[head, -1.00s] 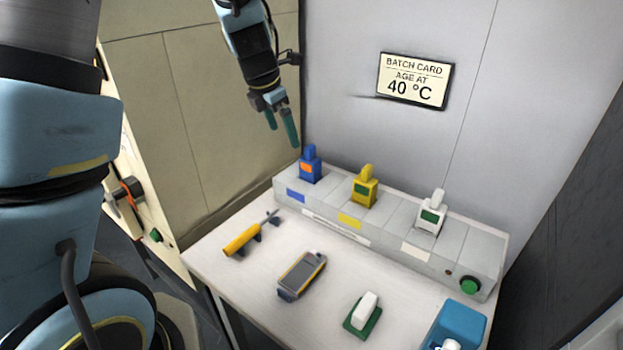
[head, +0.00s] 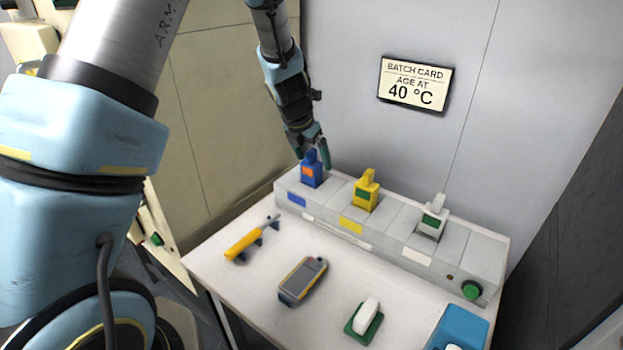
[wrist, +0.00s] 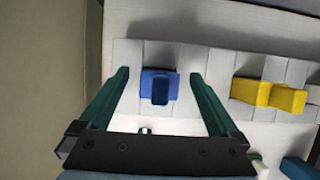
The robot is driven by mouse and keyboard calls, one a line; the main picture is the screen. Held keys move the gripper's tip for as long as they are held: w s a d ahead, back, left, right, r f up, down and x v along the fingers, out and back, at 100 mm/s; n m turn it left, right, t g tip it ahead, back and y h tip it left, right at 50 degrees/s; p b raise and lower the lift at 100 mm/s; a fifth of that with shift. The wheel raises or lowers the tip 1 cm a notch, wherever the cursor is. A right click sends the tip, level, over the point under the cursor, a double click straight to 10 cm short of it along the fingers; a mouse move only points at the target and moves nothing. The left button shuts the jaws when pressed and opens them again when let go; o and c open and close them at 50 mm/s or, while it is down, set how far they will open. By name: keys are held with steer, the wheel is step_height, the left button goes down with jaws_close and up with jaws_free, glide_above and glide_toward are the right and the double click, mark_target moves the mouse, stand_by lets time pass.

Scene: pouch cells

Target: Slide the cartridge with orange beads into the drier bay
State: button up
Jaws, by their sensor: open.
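A blue cartridge (head: 311,171) with an orange window stands upright in the left slot of the grey rack; it is the only one showing orange. In the wrist view the blue cartridge (wrist: 160,87) lies between my fingers, with a gap on each side. My gripper (head: 316,158) is open just above and around its top, and it also shows in the wrist view (wrist: 160,85). A yellow cartridge (head: 366,191) and a white cartridge (head: 432,217), both with green windows, stand in the rack to the right. I cannot make out a drier bay for certain.
The rack (head: 385,228) has blue, yellow and white labels and a green button (head: 471,290) at its right end. A yellow tool (head: 246,243), a grey handheld device (head: 302,280), a white-and-green item (head: 366,318) and a blue box (head: 460,326) occupy the table. A wall card reads 40 °C (head: 415,84).

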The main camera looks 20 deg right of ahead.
steer(key=shift+x, duration=1)
steer(key=shift+r, duration=0.1)
jaws_close()
